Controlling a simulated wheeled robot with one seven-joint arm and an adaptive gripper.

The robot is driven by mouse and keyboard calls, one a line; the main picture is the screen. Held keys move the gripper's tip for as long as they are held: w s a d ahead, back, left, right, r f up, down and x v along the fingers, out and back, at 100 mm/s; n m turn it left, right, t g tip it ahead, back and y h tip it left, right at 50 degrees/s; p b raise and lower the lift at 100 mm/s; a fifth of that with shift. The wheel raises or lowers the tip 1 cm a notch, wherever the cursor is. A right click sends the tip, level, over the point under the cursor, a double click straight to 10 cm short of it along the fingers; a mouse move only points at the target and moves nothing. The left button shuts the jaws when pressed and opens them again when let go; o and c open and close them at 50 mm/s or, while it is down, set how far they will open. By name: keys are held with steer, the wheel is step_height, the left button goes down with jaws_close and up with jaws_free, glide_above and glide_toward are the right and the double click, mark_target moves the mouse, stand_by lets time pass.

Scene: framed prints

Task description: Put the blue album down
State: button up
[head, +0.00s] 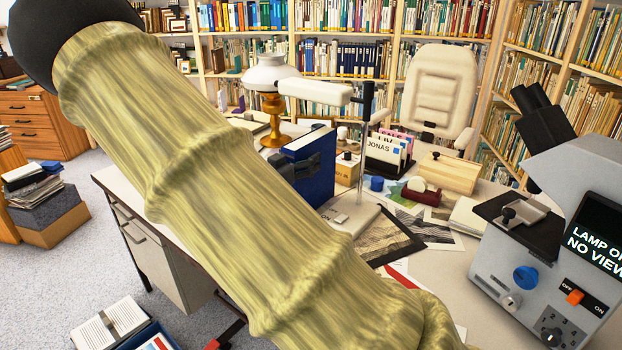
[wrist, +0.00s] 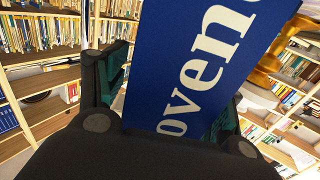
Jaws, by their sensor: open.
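The blue album (head: 318,180) stands upright on or just above the desk in the head view, behind my arm. Its lower edge is partly hidden, so I cannot tell whether it touches the desktop. In the wrist view the blue album (wrist: 190,60) rises between my fingers, its face showing large white letters. My gripper (head: 293,168) is at the album, with a dark finger against or close to its side. In the wrist view my gripper (wrist: 165,100) is open, with a finger on each side of the album.
A lamp (head: 271,100) stands behind the album. A box of cards (head: 385,155), a tape dispenser (head: 422,192) and prints (head: 400,235) lie to its right. A grey microscope (head: 540,260) fills the desk's right end. The desk's left front corner (head: 125,180) looks clear.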

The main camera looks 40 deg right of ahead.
steer(key=shift+w+d, duration=0.1)
steer(key=shift+d, duration=0.45)
steer(key=shift+a, duration=0.1)
steer(key=shift+c, duration=0.4)
jaws_close()
